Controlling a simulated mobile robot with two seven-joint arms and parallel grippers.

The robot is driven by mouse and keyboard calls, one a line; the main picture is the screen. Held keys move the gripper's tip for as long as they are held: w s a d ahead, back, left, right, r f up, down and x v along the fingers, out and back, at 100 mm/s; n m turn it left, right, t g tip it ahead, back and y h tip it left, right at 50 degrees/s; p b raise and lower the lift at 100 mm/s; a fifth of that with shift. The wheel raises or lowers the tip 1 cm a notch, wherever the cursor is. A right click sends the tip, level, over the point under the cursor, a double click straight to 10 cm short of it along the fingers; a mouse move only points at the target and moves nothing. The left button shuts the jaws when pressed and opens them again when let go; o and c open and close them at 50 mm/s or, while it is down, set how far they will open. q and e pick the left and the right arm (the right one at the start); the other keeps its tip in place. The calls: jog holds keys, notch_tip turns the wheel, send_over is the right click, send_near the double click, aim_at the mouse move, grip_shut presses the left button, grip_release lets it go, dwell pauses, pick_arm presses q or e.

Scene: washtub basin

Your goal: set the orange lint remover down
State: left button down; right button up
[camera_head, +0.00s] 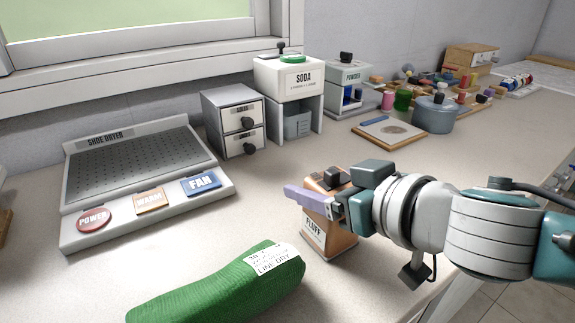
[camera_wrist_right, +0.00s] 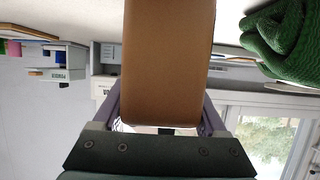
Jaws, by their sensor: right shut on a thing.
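The orange lint remover (camera_head: 342,243), a block with a white "FLUFF" label and dark parts on top, is near the front of the counter, right of the green knitted roll. My right gripper (camera_head: 322,198), with lilac fingers, is shut on it from the right. In the right wrist view the lint remover (camera_wrist_right: 168,65) fills the space between the two fingers (camera_wrist_right: 165,110). Its base is at or just above the counter; I cannot tell whether it touches. My left gripper is not in view.
The green knitted roll (camera_head: 225,288) with a care tag lies at front. The shoe dryer (camera_head: 75,210) stands left, with grey drawers (camera_head: 234,120) and the soda dispenser (camera_head: 290,77) behind. A board (camera_head: 389,132) and blue-grey pot (camera_head: 434,114) are further back. Counter between is bare.

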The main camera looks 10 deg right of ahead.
grip_shut()
jog(key=shift+r, duration=0.1)
